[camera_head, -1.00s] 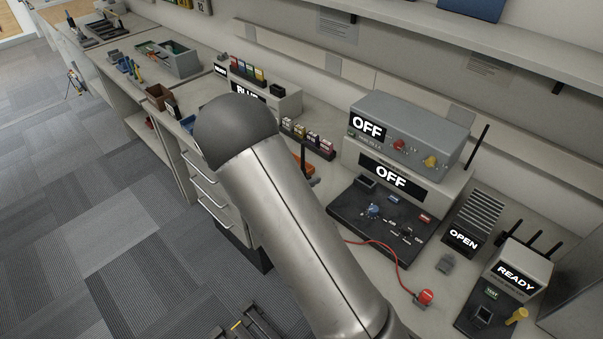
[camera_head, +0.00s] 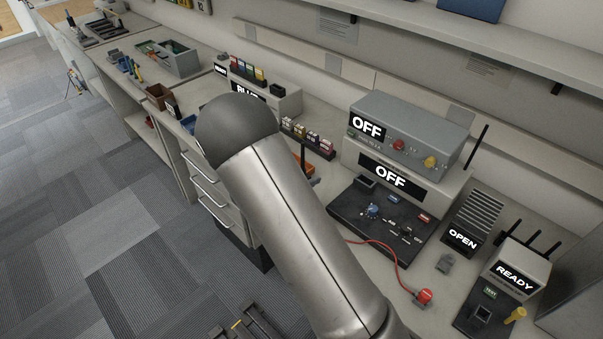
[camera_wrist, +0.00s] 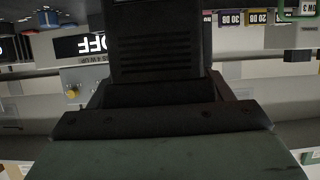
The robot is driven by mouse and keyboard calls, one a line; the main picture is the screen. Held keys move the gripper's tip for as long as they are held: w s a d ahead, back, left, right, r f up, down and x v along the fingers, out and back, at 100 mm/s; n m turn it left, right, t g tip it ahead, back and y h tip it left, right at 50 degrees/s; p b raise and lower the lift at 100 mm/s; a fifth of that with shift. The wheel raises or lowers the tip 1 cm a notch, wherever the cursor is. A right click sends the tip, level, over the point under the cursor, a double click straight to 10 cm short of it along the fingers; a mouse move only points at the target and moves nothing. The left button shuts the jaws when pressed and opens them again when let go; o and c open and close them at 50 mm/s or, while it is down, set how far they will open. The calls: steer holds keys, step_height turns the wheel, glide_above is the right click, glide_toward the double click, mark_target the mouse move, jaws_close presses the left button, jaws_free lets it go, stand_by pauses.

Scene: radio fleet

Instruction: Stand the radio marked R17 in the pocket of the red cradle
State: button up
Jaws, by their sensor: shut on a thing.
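In the wrist view a dark radio-like body with a ribbed grille (camera_wrist: 158,55) fills the upper middle. My gripper (camera_wrist: 158,92) is shut on it. No R17 mark shows on the face I see. In the head view my arm hides my gripper and most of what it holds. A thin black upright rod (camera_head: 303,156), like an antenna, shows just right of the arm, beside a partly hidden orange thing (camera_head: 307,168). I cannot make out a red cradle for certain in either view.
A grey unit marked OFF (camera_head: 410,133) stands over a black control panel (camera_head: 345,213). A red cable ends at a red plug (camera_head: 425,296). Units marked OPEN (camera_head: 462,238) and READY (camera_head: 515,277) stand at right. Small coloured blocks (camera_head: 312,137) line the bench behind my arm.

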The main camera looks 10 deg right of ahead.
steer(key=shift+f, duration=0.3)
steer(key=shift+r+p, duration=0.35)
steer(key=shift+p, duration=0.25)
stand_by(1.8)
steer(key=shift+f+b, duration=1.1)
steer(key=shift+f, duration=0.65)
steer(key=o, duration=1.5)
steer(key=shift+c, duration=0.2)
steer(key=shift+s, duration=0.1)
steer(key=b+v, duration=0.2)
steer(key=v, duration=1.5)
steer(key=shift+a+b, duration=0.15)
steer(key=shift+b, duration=0.15)
